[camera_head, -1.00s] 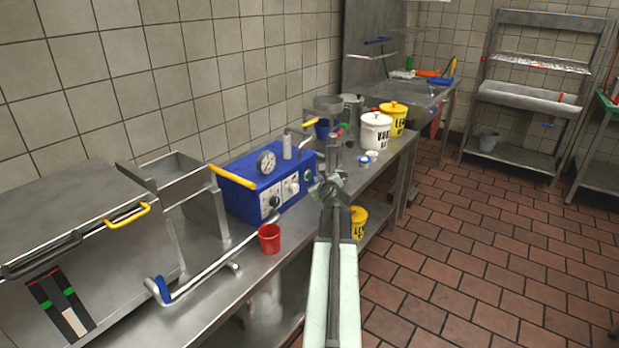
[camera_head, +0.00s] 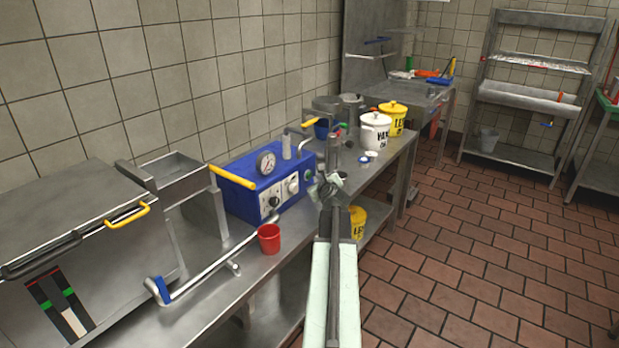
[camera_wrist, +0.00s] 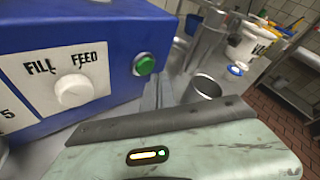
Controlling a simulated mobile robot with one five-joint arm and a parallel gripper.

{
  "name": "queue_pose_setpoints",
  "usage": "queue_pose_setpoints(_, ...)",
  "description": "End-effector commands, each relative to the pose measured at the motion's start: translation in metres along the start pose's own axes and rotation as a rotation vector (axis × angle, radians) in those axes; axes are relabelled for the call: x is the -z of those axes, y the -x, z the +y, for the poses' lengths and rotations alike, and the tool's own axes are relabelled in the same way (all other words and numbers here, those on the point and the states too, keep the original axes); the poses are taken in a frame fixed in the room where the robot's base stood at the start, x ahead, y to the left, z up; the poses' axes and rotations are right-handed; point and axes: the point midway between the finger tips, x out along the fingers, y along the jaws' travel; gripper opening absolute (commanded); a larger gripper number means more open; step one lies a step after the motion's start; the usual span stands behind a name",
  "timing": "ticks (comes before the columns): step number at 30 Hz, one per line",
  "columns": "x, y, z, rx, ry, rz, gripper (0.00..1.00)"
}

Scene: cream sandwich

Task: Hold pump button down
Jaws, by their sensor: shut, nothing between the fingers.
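The blue pump box (camera_head: 240,197) stands on the steel bench with a gauge, knobs and a yellow-gripped lever. In the wrist view, its front (camera_wrist: 110,32) carries a white panel marked FILL and FEED. A round green button (camera_wrist: 145,64) sits to the right of the FEED knob. My gripper (camera_wrist: 158,90) is shut and empty, its fingers just right of and below the button. The button's face is uncovered, and I see a gap between it and the fingers.
A red cup (camera_head: 269,238) stands on the bench front, near a long bent pipe (camera_head: 205,272). A metal cup (camera_wrist: 207,87) is right of my fingers. White (camera_head: 375,133) and yellow (camera_head: 392,119) buckets stand farther back. The tiled floor at right is clear.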

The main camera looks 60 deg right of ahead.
Motion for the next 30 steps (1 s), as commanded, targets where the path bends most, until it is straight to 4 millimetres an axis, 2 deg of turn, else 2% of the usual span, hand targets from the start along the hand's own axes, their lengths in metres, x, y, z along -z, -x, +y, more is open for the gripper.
queue_pose_setpoints(30,-0.0074,-0.0094,0.0076,-0.001,0.001,0.000,0.00)
